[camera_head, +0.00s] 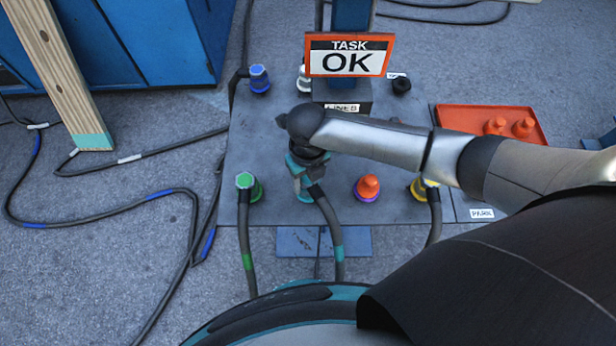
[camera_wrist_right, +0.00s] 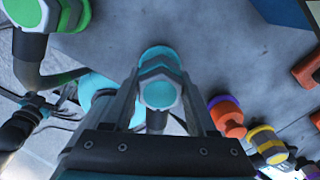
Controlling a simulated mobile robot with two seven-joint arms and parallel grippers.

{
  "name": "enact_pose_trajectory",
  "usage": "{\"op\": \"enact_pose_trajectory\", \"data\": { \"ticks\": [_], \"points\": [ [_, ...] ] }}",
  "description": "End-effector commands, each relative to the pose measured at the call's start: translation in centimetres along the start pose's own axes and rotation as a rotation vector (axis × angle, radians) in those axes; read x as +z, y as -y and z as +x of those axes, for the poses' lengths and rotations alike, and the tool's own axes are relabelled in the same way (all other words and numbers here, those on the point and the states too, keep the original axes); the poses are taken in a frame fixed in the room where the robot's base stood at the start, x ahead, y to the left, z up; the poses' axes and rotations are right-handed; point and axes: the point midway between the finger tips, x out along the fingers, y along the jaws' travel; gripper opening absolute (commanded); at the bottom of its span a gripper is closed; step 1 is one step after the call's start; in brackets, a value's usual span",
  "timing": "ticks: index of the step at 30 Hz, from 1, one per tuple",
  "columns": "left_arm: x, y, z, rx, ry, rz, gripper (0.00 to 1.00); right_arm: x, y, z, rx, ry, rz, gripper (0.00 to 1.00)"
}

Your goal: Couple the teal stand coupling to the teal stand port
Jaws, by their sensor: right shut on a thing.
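The teal stand coupling (camera_head: 314,191) is at the front middle of the grey stand panel, with a dark cable with a teal band running down from it. In the right wrist view its hexagonal grey body with a teal end (camera_wrist_right: 160,92) sits between the two fingers. My right gripper (camera_head: 300,168) comes from above and is shut on it. The teal stand port (camera_head: 305,196) shows as a teal ring just below the coupling, and as a teal rim (camera_wrist_right: 158,54) behind it in the wrist view. I cannot tell whether they are fully seated. My left gripper is out of view.
A green coupling (camera_head: 246,184) stands left of it; an orange cap (camera_head: 368,187) and a yellow coupling (camera_head: 422,186) stand to the right. A "TASK OK" sign (camera_head: 348,56) rises behind. An orange tray (camera_head: 470,118) holds caps. Cables lie on the left floor.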

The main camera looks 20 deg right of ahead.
Motion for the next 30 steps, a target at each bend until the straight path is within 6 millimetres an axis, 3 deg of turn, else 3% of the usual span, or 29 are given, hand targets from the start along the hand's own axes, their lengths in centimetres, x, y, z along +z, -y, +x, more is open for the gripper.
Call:
{"op": "enact_pose_trajectory", "data": {
  "ticks": [11,29,30],
  "points": [
    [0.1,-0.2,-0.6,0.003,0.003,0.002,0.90,0.1,0.0,-0.1,0.001,0.002,0.000,0.00],
    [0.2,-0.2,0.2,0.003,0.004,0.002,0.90,0.1,0.0,1.0,0.001,0.002,0.000,0.00],
    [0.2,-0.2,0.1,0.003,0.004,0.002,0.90,0.1,0.0,0.9,0.001,0.002,0.000,0.62]
  ]
}}
